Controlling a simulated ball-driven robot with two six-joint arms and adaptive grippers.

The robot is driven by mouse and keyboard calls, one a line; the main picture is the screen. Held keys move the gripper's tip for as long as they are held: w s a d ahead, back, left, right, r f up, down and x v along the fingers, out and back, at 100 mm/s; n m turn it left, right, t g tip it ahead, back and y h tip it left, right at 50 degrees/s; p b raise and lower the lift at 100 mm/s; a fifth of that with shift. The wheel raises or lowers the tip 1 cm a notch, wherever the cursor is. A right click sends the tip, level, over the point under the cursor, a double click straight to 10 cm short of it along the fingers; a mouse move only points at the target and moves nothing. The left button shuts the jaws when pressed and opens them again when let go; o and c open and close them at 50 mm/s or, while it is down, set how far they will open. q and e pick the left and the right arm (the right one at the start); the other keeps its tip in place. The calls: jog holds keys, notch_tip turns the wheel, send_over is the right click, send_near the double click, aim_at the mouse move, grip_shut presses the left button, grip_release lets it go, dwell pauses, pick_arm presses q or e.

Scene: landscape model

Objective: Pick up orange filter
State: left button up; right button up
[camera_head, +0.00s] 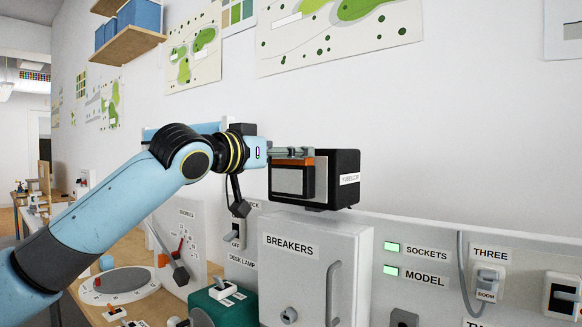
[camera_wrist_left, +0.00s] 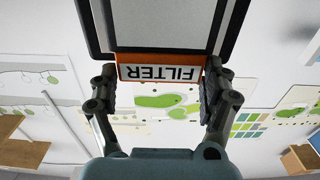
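The orange filter (camera_head: 292,161) shows as an orange strip along the top of a grey panel in a black frame, on the front of a black box (camera_head: 340,165). In the left wrist view, its orange face (camera_wrist_left: 160,67) carries the upside-down word FILTER. My left gripper (camera_head: 293,152) is at the strip's top edge. Its fingers (camera_wrist_left: 160,76) stand at either end of the orange face, very close to it. Whether they press on it cannot be told. My right gripper is not in view.
The black box hangs on the wall above a grey BREAKERS cabinet (camera_head: 312,258) with a handle. Right of it is a panel with SOCKETS and MODEL lights (camera_head: 392,259) and switches. A grey disc (camera_head: 120,284) and green box (camera_head: 222,303) lie lower left.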

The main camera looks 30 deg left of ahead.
pick_arm(q)
jog(key=shift+w+f, duration=0.15)
jog(key=shift+w, duration=0.15)
jog(key=shift+c, duration=1)
jog(key=c, duration=0.4)
jog(key=shift+o, duration=0.2)
notch_tip(320, 180, up, 10)
jog(key=shift+r+b, duration=0.25)
jog(key=shift+b, duration=0.1)
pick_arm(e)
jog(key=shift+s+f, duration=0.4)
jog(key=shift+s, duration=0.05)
